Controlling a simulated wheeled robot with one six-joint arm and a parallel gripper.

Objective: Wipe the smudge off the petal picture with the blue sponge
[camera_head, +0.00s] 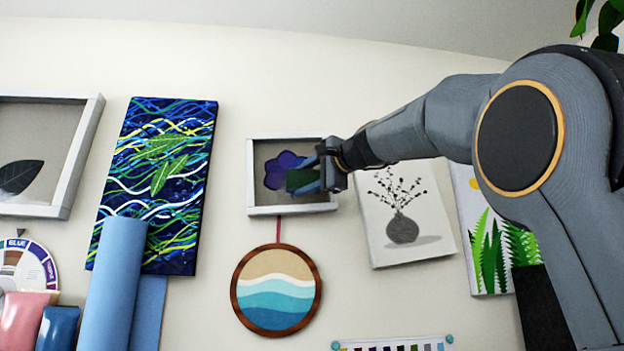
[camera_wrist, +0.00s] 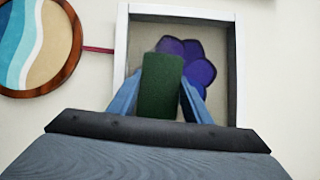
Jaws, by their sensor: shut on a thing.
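The petal picture (camera_head: 265,150) is a purple flower on a grey-brown ground inside a white box frame on the wall. It also fills the middle of the wrist view (camera_wrist: 200,72). My gripper (camera_head: 304,178) is in front of its right half, its blue fingers shut on a dark green block (camera_wrist: 163,85). I see no blue on the block's visible face, so I cannot tell if it is the blue sponge. The block covers part of the flower; whether it touches the picture I cannot tell. I cannot make out a smudge; part of the picture is hidden.
A round wave picture (camera_head: 276,290) hangs just below the frame. A vase picture (camera_head: 402,230) is close on the right, under my arm. A blue-green swirl canvas (camera_head: 150,185) hangs to the left, with blue rolls (camera_head: 115,285) before it. Pink and blue items are at lower left.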

